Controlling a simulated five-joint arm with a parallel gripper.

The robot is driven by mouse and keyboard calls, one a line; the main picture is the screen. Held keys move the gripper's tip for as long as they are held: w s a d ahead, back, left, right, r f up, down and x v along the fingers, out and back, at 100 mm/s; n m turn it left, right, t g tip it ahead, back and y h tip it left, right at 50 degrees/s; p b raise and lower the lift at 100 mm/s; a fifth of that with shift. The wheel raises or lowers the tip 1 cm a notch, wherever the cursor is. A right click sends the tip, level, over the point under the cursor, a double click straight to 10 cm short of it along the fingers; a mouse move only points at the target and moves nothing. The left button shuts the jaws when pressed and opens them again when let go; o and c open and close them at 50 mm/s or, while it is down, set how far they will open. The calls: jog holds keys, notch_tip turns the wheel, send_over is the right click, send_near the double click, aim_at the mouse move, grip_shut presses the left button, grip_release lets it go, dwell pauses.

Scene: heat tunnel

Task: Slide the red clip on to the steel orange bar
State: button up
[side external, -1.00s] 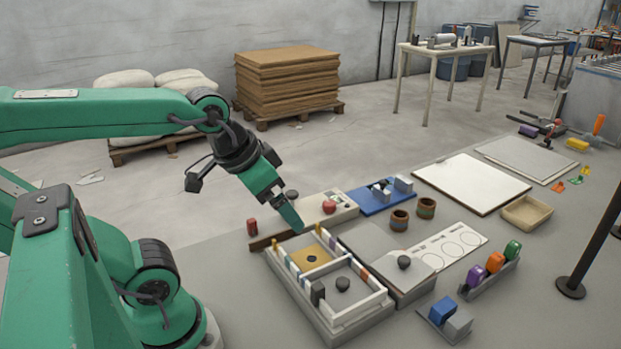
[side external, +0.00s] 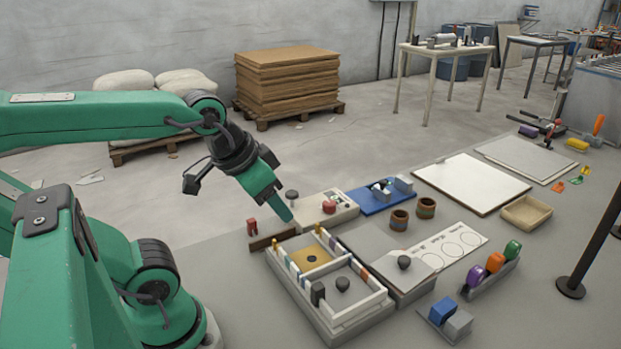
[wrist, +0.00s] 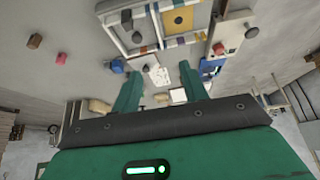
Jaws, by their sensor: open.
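A small red clip (side external: 252,227) stands by a low dark brown strip (side external: 272,241) at the back left of the white tray in the side view. My gripper (side external: 289,217) points down to the right of the clip, apart from it, with nothing visible in it. Its two fingers stand apart in the wrist view (wrist: 159,73). I cannot pick out the steel orange bar for certain. Small coloured pieces sit along the walls of the white tray (side external: 343,321).
A white panel with a red knob (side external: 329,207) and a blue fixture (side external: 378,202) stand behind the tray. A grey rack (side external: 489,279) holds purple, orange and green pieces at right. Two brown cups (side external: 399,220) stand nearby. A black post (side external: 596,240) rises at far right.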

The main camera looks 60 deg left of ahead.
dwell(0.3)
jog(key=g, duration=0.5)
send_over(251, 220)
jog(key=d, duration=0.1)
jog(key=shift+n, duration=0.3)
notch_tip(251, 220, down, 15)
jog(key=shift+w+r, duration=0.1)
jog(key=shift+a+f+g, duration=0.3)
jog(key=shift+a, duration=0.05)
jog(key=shift+f, duration=1.3)
jog(key=shift+f, duration=2.6)
